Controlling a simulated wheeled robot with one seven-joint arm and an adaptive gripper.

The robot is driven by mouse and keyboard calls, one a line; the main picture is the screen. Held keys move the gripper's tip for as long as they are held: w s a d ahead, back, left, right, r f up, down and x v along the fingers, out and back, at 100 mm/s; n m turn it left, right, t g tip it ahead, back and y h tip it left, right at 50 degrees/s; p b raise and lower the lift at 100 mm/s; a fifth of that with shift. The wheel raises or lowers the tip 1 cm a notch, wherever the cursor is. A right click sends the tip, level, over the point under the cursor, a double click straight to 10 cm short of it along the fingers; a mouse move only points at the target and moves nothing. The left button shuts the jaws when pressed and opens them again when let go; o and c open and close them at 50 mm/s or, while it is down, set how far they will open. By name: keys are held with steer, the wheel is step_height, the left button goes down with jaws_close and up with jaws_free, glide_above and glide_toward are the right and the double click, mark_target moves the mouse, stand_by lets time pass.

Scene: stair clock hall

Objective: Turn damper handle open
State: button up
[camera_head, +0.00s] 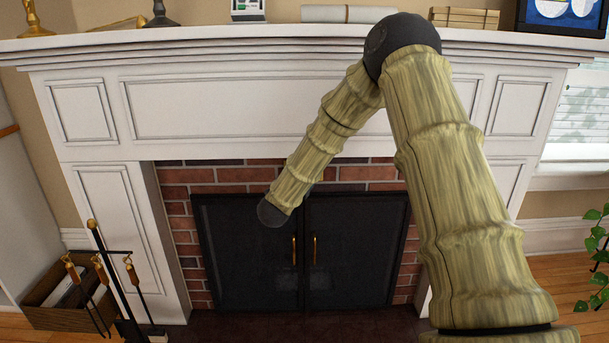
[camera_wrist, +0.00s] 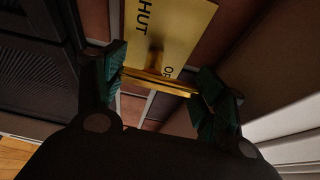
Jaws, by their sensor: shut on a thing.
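The damper handle (camera_wrist: 160,83) is a thin brass bar in the wrist view. It lies across the gap between the fingers of my gripper (camera_wrist: 163,80), which are shut on its two ends. Behind it is a yellow plate (camera_wrist: 185,25) with the letters "HUT" at the top and "OP" near the bar; the rest of the lettering is cut off or hidden. A dark shadow falls on the plate between the words. In the head view my arm reaches down to the fireplace front, and the gripper and handle are hidden there.
The black fireplace doors (camera_head: 345,255) are closed, with brick (camera_head: 235,175) around them. The white mantel (camera_head: 230,105) overhangs and bears several objects. A fire-tool stand (camera_head: 110,270) and a wooden crate (camera_head: 50,315) stand at left. A plant (camera_head: 598,255) is at far right.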

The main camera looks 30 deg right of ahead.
steer(key=o, duration=1)
steer(key=shift+n, duration=0.3)
